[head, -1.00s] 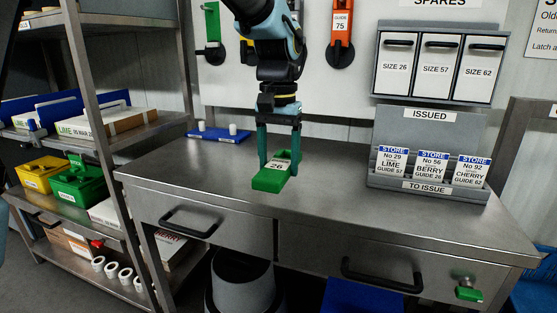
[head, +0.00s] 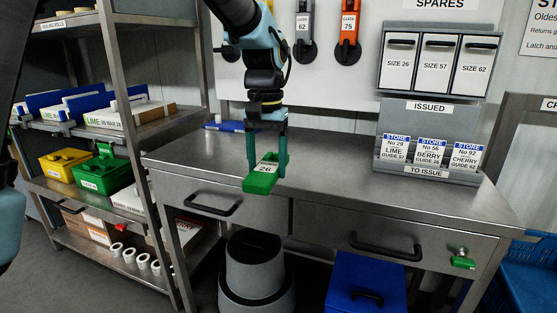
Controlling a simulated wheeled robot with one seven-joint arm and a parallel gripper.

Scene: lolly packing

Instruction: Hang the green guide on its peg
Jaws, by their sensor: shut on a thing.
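The green guide (head: 262,181), labelled 26, is in my gripper (head: 267,168). My gripper points down with its two fingers shut on the guide, in front of the bench top and the left drawer. The guide's near end sticks out toward the camera, and its far end is partly covered by a finger. The white peg board (head: 386,72) stands behind the bench. On it hang a grey guide (head: 304,25) marked 62 and an orange guide (head: 350,22) marked 75. My arm and the frame's top edge hide much of the board's left part, and I cannot make out a free peg.
The steel bench top (head: 335,165) is mostly clear. A blue tray (head: 224,126) lies at its back left, partly behind my arm. The grey issued stand (head: 432,119) is at the right. A shelf rack (head: 122,75) stands close on the left.

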